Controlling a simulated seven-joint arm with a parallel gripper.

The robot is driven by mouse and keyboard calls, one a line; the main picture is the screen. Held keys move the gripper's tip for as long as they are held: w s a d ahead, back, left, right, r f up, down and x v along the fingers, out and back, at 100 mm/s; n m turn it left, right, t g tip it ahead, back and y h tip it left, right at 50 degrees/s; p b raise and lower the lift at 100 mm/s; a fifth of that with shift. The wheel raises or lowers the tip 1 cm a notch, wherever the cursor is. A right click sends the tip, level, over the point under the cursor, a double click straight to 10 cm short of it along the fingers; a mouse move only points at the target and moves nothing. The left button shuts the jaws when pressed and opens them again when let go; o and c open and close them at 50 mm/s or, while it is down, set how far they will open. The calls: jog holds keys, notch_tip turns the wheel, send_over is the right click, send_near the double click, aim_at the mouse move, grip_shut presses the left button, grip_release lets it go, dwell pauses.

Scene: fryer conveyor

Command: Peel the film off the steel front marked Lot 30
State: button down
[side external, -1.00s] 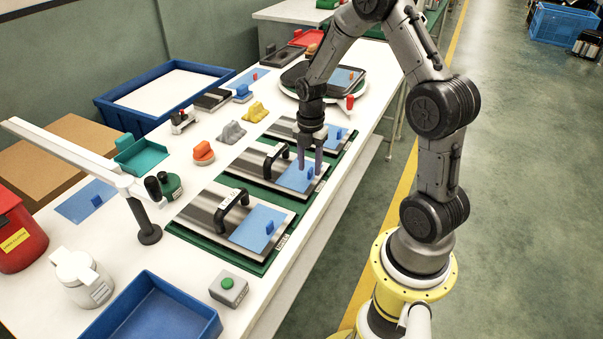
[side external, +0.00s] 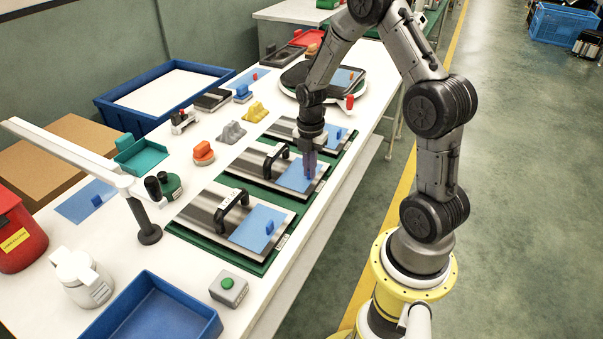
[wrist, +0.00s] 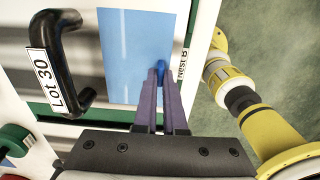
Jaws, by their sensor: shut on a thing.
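The steel front marked Lot 30 (side external: 246,162) is the middle of three fronts in the side view. The wrist view shows its black handle (wrist: 57,60) with the Lot 30 tag (wrist: 44,80). A blue film (side external: 290,178) lies flat over the right end of this front, and it fills the upper middle of the wrist view (wrist: 130,50). My gripper (side external: 309,172) points down at the film. In the wrist view my gripper (wrist: 160,75) is shut on the film's small blue tab (wrist: 160,66), mostly hidden between the fingers.
Similar fronts with blue film lie nearer (side external: 211,206) and farther (side external: 284,128), on green nests. A label reading Nest B (wrist: 183,64) is beside the gripped tab. A blue tray (side external: 155,315), a green-button box (side external: 228,287) and a lamp post (side external: 145,215) stand nearer.

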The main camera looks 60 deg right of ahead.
jog(key=shift+r, duration=4.5)
